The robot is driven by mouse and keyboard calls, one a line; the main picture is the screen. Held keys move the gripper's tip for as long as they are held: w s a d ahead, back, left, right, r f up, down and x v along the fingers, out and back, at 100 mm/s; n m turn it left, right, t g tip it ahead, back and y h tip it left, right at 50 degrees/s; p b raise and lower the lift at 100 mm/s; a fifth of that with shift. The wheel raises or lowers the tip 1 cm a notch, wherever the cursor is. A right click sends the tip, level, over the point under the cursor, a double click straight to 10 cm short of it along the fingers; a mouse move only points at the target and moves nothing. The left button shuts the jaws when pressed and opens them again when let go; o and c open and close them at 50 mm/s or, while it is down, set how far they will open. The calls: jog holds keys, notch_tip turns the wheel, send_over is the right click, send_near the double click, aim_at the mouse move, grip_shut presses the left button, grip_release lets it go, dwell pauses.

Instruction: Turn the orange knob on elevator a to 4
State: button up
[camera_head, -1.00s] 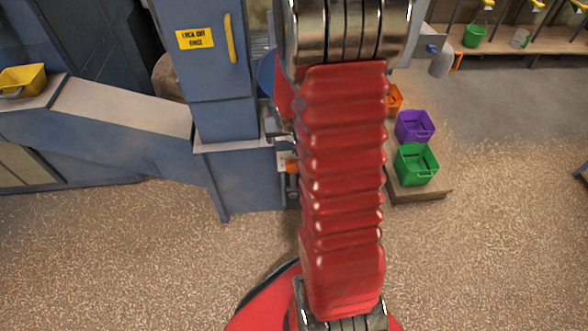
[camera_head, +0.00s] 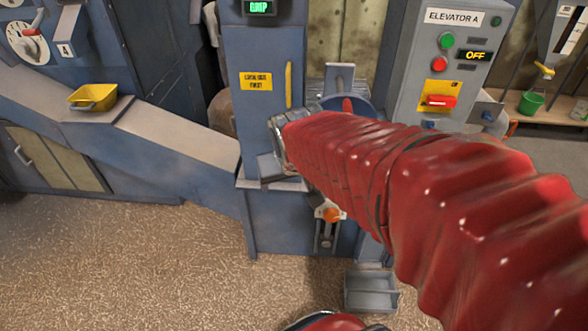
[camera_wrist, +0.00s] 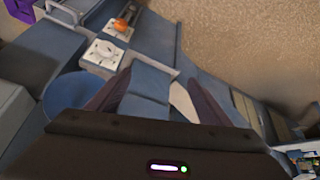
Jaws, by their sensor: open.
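The orange knob (camera_head: 331,214) sits on the lower front of the blue elevator column (camera_head: 265,110), just below my red arm. It also shows in the wrist view (camera_wrist: 121,25), at the top, on a pale plate. I cannot read any number or the knob's setting. My gripper (camera_wrist: 155,92) is open, with its dark fingers apart and a blue housing surface beyond them. The knob lies outside the fingers, farther up in the wrist view. In the head view my arm reaches across to the column and I cannot make out the fingers.
A grey panel marked ELEVATOR A (camera_head: 450,70) has a red switch, green and red buttons and an OFF display. A yellow bin (camera_head: 93,97) stands on the left chute. A grey tray (camera_head: 371,292) is low near the column. The floor at front left is clear.

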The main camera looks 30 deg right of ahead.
jog(key=s+a+r+n+y, duration=0.1)
jog(key=s+a+r+n, duration=0.1)
jog(key=s+a+r, duration=0.3)
jog(key=shift+s+a+n+y, duration=0.3)
jog(key=shift+s+a+y, duration=0.1)
jog(key=shift+s+a, duration=2.2)
jog(key=shift+s+d, duration=0.35)
